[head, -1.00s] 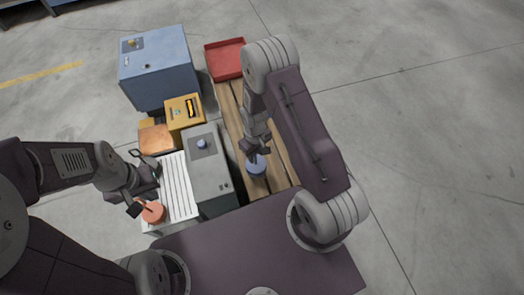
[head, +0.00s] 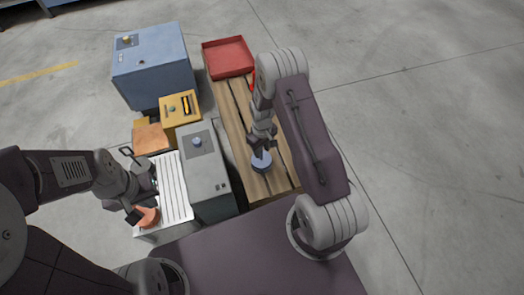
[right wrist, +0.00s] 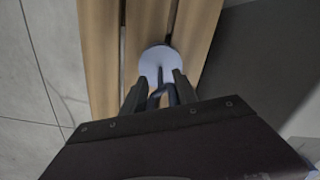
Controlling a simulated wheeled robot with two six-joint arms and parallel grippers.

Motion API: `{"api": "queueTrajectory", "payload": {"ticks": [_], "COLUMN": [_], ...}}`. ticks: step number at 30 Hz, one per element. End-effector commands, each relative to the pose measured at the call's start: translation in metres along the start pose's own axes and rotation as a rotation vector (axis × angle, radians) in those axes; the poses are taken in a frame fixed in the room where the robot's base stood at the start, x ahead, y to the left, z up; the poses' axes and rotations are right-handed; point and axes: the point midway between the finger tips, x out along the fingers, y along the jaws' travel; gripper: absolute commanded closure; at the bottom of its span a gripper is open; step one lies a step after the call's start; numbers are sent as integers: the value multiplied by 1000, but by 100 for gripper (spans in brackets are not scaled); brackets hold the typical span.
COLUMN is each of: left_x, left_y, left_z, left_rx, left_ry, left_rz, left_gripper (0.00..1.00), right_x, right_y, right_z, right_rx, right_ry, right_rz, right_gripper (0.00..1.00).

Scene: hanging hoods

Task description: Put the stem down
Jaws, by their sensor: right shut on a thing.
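My right gripper (head: 263,143) is shut on the stem, a pale blue-grey piece with a round disc (head: 261,161), over the wooden slatted bench (head: 233,112). In the right wrist view the disc (right wrist: 158,58) shows just beyond the fingertips (right wrist: 157,83), with its thin shaft between them. I cannot tell whether the disc touches the slats. My left gripper (head: 130,184) has its fingers spread apart over the white ribbed surface. An orange round piece (head: 149,217) lies by its lower finger, partly hidden.
A red tray (head: 228,57) sits at the bench's far end. Left of the bench stand a grey box (head: 206,175) with a blue knob, a yellow box (head: 181,107), an orange-brown block (head: 150,139) and a large blue cabinet (head: 155,65). Bench slats beyond my right gripper are clear.

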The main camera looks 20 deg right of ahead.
Motion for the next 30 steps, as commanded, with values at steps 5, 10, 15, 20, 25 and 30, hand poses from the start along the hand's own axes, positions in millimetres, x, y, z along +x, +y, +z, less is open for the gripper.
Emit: {"api": "queueTrajectory", "payload": {"ticks": [5, 10, 15, 20, 25, 30], "left_x": [1, 0, 0, -16, -48, -70], "left_y": [0, 0, 0, 0, 1, 1], "left_z": [0, 0, 0, -2, -5, -7], "left_rx": [0, 0, 0, 0, 0, 0], "left_ry": [0, 0, 0, 0, 0, 0], "left_rz": [0, 0, 0, 0, 0, 0], "left_gripper": [100, 100, 100, 100, 100, 100], "right_x": [2, 2, 1, -21, -69, -105], "right_y": [0, 0, 0, 0, 0, 0], "right_z": [0, 0, 0, 0, 0, 0], "right_rx": [0, 0, 0, 0, 0, 0], "right_ry": [0, 0, 0, 2, 2, 2], "right_rz": [0, 0, 0, 1, 1, 1], "right_gripper": [62, 43, 43, 43, 43, 43]}}
